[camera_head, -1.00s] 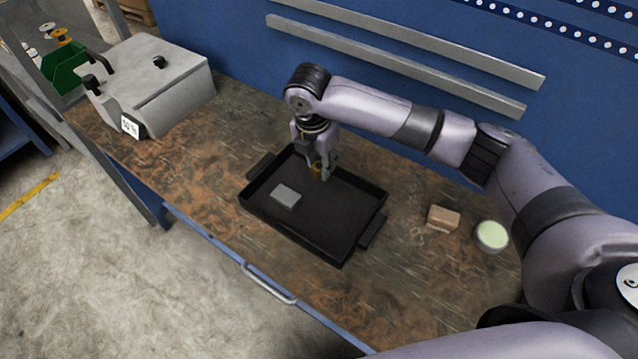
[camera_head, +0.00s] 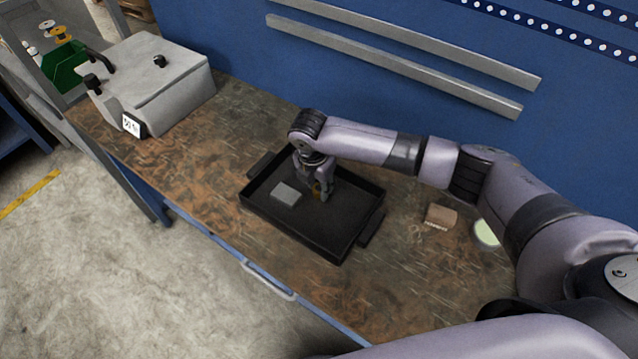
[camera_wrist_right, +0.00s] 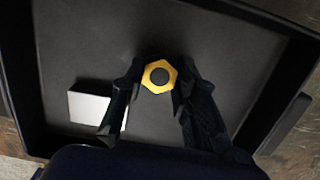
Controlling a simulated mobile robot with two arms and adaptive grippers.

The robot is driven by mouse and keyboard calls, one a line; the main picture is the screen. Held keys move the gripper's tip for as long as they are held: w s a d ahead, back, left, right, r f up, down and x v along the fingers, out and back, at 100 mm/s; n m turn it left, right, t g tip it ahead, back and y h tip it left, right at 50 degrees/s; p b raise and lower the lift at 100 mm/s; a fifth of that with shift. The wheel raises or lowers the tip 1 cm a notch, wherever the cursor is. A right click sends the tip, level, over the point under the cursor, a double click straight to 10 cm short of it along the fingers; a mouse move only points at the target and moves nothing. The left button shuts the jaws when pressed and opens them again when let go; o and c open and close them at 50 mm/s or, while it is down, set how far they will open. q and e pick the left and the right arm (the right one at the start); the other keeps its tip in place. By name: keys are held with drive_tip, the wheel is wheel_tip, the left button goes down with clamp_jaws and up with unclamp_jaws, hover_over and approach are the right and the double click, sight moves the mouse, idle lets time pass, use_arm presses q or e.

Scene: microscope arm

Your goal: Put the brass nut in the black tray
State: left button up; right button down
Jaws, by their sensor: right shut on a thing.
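The brass nut (camera_wrist_right: 159,76) is a yellow hexagonal ring, seen from above in the right wrist view. My right gripper (camera_wrist_right: 157,82) is shut on it, one finger on each side. Whether the nut touches the tray floor is hard to tell. A grey block (camera_head: 286,193) lies in the tray, left of the gripper. My left gripper is not in view.
The tray lies on a brown worktop (camera_head: 200,170). A tan block (camera_head: 440,216) and a pale green round item (camera_head: 486,233) are to its right, under my right arm. A grey machine (camera_head: 160,80) stands at the left back. A blue wall is behind.

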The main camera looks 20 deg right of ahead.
sight(315, 193)
drive_tip(key=c, duration=1.2)
unclamp_jaws()
drive_tip(key=shift+f, duration=0.1)
drive_tip(key=shift+c, duration=0.2)
wheel_tip(315, 193, up, 12)
drive_tip(key=s+a+b, duration=0.1)
drive_tip(key=b, duration=0.1)
drive_tip(key=shift+a, duration=0.2)
